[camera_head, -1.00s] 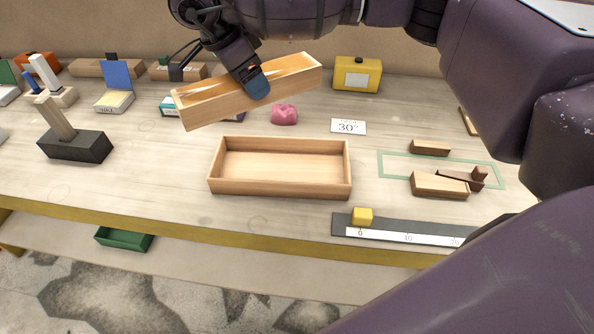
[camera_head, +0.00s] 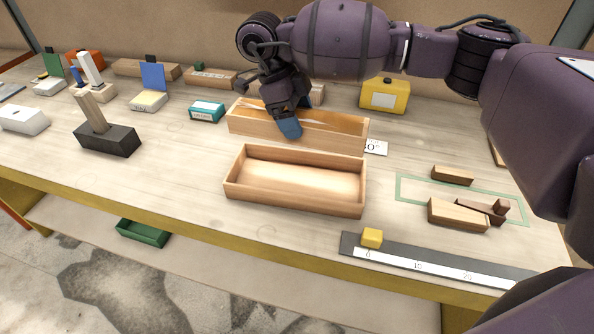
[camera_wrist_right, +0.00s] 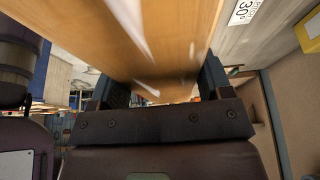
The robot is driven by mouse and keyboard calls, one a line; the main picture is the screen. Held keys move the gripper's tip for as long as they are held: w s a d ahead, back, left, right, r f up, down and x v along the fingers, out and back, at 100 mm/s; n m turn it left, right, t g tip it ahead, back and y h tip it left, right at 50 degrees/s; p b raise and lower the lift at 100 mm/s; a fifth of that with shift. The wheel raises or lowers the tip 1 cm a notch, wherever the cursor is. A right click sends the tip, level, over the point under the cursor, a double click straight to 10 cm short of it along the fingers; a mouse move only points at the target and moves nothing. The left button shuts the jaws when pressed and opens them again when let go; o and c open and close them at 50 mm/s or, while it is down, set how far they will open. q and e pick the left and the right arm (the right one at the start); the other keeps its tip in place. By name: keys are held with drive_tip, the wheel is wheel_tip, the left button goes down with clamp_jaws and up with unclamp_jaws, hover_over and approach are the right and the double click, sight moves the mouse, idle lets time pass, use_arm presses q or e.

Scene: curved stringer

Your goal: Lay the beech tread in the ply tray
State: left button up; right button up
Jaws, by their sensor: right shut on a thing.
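The ply tray (camera_head: 232,188) is an open, shallow, empty wooden box in the middle of the bench in the head view. My right gripper (camera_head: 289,127) is shut on a long, pale wooden piece, which I take for the beech tread (camera_head: 340,134). The tread lies roughly level along the tray's far side, its lower edge close to the far rim. Its exact height cannot be told. In the right wrist view, the tread (camera_wrist_right: 165,40) runs between the two fingers (camera_wrist_right: 163,85) and fills the upper middle. My left gripper is not in view.
A yellow box (camera_head: 384,96) stands behind to the right. Wooden blocks (camera_head: 457,215) lie at a green outline on the right. A ruler (camera_head: 430,262) with a yellow cube (camera_head: 371,238) is in front. A dark block with a stick (camera_head: 107,139) and a teal box (camera_head: 206,111) stand left.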

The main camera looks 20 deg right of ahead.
sight(276, 129)
wheel_tip(276, 129, down, 15)
drive_tip(key=shift+r+b, duration=0.1)
drive_tip(key=shift+b, duration=0.5)
drive_tip(key=o, duration=1.4)
drive_tip(key=shift+f, duration=0.2)
drive_tip(key=shift+o, duration=0.2)
drive_tip(key=v, duration=1.2)
drive_tip(key=shift+s+r, duration=0.1)
drive_tip(key=shift+r, duration=0.1)
drive_tip(key=shift+s, duration=0.1)
